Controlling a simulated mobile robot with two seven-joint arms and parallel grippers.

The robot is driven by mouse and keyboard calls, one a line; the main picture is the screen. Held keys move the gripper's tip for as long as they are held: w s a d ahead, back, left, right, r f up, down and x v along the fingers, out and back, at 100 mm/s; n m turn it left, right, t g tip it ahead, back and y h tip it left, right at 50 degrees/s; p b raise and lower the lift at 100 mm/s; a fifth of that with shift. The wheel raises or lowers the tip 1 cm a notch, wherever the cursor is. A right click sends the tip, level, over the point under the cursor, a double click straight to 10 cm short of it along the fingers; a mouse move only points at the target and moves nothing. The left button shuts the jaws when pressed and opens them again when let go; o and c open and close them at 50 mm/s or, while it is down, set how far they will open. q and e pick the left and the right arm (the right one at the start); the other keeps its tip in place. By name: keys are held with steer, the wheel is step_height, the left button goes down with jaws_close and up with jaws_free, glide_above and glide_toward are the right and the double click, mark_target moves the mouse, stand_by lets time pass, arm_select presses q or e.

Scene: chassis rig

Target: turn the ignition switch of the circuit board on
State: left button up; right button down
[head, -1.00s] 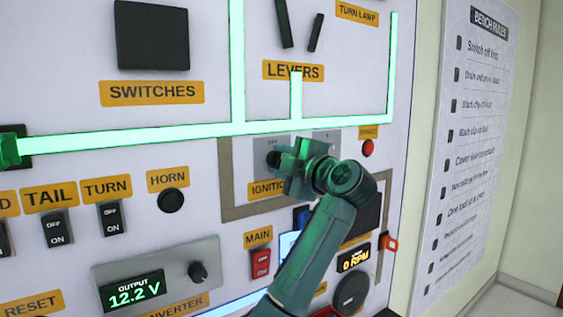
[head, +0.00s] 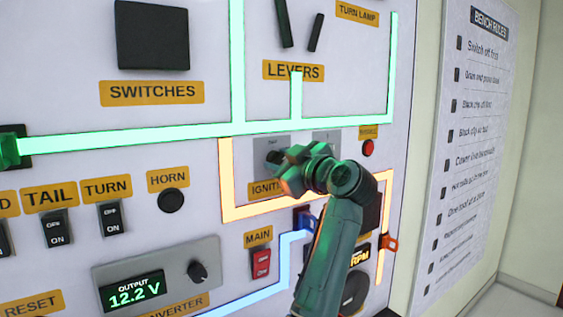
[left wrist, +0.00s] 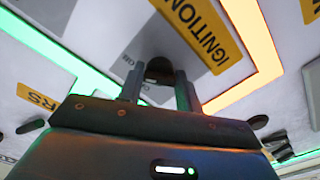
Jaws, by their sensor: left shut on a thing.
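The ignition switch (head: 272,157) is a dark round knob on a grey plate (head: 328,141) above the orange "IGNITION" label (head: 262,188). My left gripper (head: 282,161) is at the knob, its wrist and forearm reaching up from below and covering the plate's right part. In the left wrist view the two fingers (left wrist: 158,92) stand on either side of the dark knob (left wrist: 158,69) and are shut on it. The switch's exact angle is hidden by the fingers. A glowing orange line (head: 226,190) frames the ignition area. My right gripper is not in view.
Around it on the white panel are a red button (head: 367,148), the red MAIN switch (head: 261,263), a HORN button (head: 171,201) and an output display (head: 135,291). Lit green lines (head: 130,142) run above. A rules poster (head: 472,150) hangs on the right.

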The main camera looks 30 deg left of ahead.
arm_select(q)
steer(key=shift+f+m, duration=0.1)
steer(key=shift+m, duration=0.2)
steer(key=o, duration=0.9)
steer(key=shift+d, duration=0.1)
steer(key=b+v, duration=0.3)
steer(key=v, duration=1)
